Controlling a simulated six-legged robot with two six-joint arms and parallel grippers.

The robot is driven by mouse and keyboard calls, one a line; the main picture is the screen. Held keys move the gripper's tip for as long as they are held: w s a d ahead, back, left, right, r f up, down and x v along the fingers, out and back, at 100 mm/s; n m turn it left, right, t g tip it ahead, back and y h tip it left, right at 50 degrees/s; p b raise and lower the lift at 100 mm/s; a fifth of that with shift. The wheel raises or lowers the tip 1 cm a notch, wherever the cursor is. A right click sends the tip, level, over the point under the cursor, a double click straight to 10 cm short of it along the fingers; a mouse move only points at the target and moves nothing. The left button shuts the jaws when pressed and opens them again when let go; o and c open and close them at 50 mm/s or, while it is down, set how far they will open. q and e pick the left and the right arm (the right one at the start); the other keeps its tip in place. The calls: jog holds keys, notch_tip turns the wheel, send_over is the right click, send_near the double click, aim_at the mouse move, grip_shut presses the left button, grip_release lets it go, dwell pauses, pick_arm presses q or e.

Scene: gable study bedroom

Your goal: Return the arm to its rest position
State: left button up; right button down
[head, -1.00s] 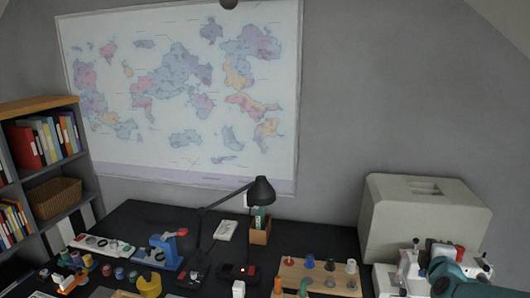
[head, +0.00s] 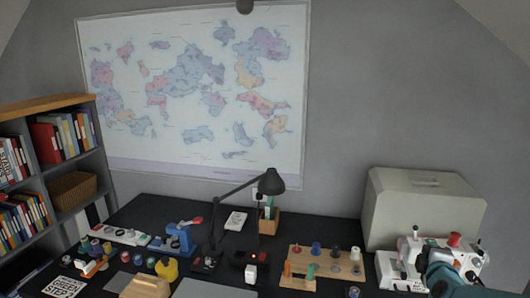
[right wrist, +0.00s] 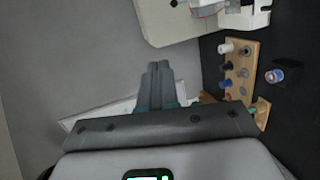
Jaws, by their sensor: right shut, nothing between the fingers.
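My right gripper (right wrist: 158,88) shows in the right wrist view with its two dark fingers together and nothing between them. Grey wall lies behind the fingers. In the head view, a teal and dark part of my right arm (head: 455,282) shows at the bottom right corner, in front of the white machine (head: 415,256); the fingertips cannot be made out there. My left gripper is in neither view.
A beige case (head: 420,210) stands behind the white machine. A wooden board with spools (head: 298,268) lies left of it; it also shows in the right wrist view (right wrist: 239,85). A black lamp (head: 270,182), a blue device (head: 180,240) and a bookshelf (head: 55,165) stand further left.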

jog(key=s+a+f+m+g+y, duration=0.3)
jog(key=s+a+f, duration=0.2)
jog(key=a+f, duration=0.55)
jog(key=s+a+f+m+g+y, duration=0.4)
jog(key=a+f, duration=0.3)
jog(key=f, duration=0.6)
jog(key=s+a+f+m+g+y, duration=0.1)
jog(key=s+a+f+m+g, duration=0.15)
jog(key=s+a, duration=0.45)
jog(key=s+a+f+m+g, duration=0.2)
jog(key=s+f+m, duration=0.15)
jog(key=s, duration=0.65)
jog(key=s+a+f+m+g+y, duration=0.15)
jog(key=s+a+f, duration=0.3)
jog(key=s, duration=0.45)
notch_tip(320, 180, down, 10)
jog(key=s+b, duration=0.2)
jog(key=b, duration=0.8)
jog(key=shift+a+m+g, duration=0.4)
jog(key=shift+a+m, duration=0.05)
